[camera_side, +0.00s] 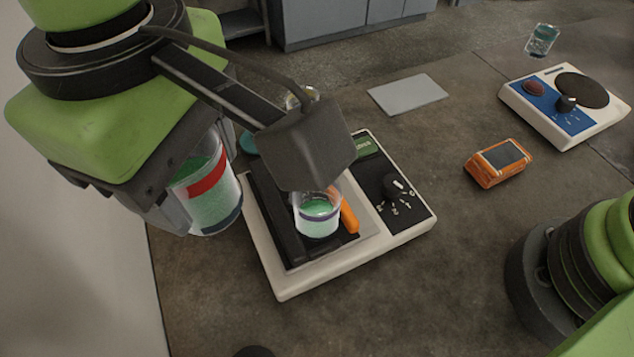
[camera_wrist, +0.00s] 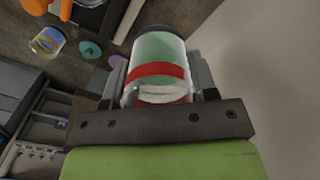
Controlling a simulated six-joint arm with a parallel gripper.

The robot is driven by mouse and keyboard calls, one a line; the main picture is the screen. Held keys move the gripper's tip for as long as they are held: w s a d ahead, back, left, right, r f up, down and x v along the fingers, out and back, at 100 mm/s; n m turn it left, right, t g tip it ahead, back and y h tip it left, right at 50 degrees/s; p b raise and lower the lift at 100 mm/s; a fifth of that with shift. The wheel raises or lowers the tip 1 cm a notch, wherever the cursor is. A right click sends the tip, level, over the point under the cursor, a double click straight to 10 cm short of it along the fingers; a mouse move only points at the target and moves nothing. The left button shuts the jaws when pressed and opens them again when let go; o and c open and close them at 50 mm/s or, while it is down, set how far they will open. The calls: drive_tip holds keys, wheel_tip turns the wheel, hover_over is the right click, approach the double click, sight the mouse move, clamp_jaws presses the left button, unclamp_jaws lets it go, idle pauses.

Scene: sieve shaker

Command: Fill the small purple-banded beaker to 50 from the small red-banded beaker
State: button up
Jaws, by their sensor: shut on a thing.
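The red-banded beaker (camera_side: 207,188) is held in my gripper (camera_side: 178,205) at the left of the side view. It contains pale green material and hangs tilted, beside the shaker and above the bench. In the wrist view, the red-banded beaker (camera_wrist: 158,72) sits between the jaws of my gripper (camera_wrist: 158,85). The purple-banded beaker (camera_side: 318,213) stands upright on the shaker's platform, with some green material in it. Its level against the marks is too small to read. The dark wrist camera housing partly covers the view just above it.
The white sieve shaker (camera_side: 275,277) has an orange lever (camera_side: 349,216) by the purple-banded beaker. An orange device (camera_side: 498,162), a grey plate (camera_side: 408,94), a blue and white stirrer (camera_side: 541,116) and another beaker (camera_side: 541,40) stand farther right. Bench between them is clear.

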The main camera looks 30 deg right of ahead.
wheel_tip(320, 180, down, 12)
idle(0.3)
drive_tip(key=shift+d+r, duration=0.15)
drive_tip(key=d+r+y, duration=0.1)
drive_tip(key=r+y, duration=0.1)
drive_tip(key=d+r+y, duration=0.1)
drive_tip(key=r+y, duration=0.1)
drive_tip(key=shift+w+d+r, duration=0.1)
drive_tip(key=shift+w+d, duration=0.1)
drive_tip(key=shift+d, duration=0.1)
drive_tip(key=shift+w+d+r+g+y, duration=0.1)
drive_tip(key=shift+d+r+g+y, duration=0.3)
drive_tip(key=shift+d+r+y, duration=0.8)
drive_tip(key=shift+r+y, duration=0.05)
drive_tip(key=shift+y, duration=0.45)
drive_tip(key=shift+d, duration=0.15)
drive_tip(key=shift+w+d+r+g+y+b, duration=0.1)
drive_tip(key=shift+r+y+b, duration=0.1)
drive_tip(key=shift+y, duration=0.4)
drive_tip(key=shift+s+d+r+g+y+b, duration=0.1)
drive_tip(key=shift+r+y, duration=0.15)
drive_tip(key=shift+y, duration=0.35)
drive_tip(key=shift+w+r+g+y+b, duration=0.1)
drive_tip(key=shift+r+y, duration=0.1)
drive_tip(key=shift+y, duration=0.4)
idle(2.7)
